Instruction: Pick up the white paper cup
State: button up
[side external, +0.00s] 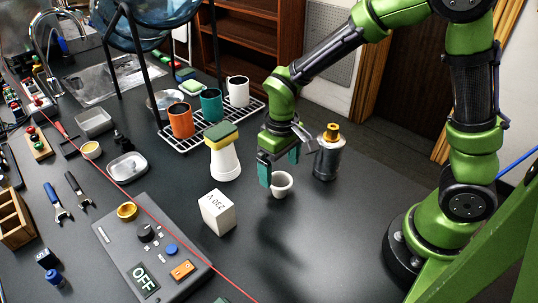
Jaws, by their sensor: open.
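The white paper cup (281,185) stands upright on the dark table, its open mouth facing up. My gripper (279,170) is open, with teal fingers pointing down. The fingers are just above and behind the cup, with one finger close to its left side. I cannot tell whether they touch it.
A grey control panel (150,250) lies front left. The front right table is clear.

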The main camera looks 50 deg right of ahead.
aim_at(280, 186)
notch_tip(280, 186, down, 5)
jog(key=shift+s+f, duration=0.15)
jog(key=c, duration=1.1)
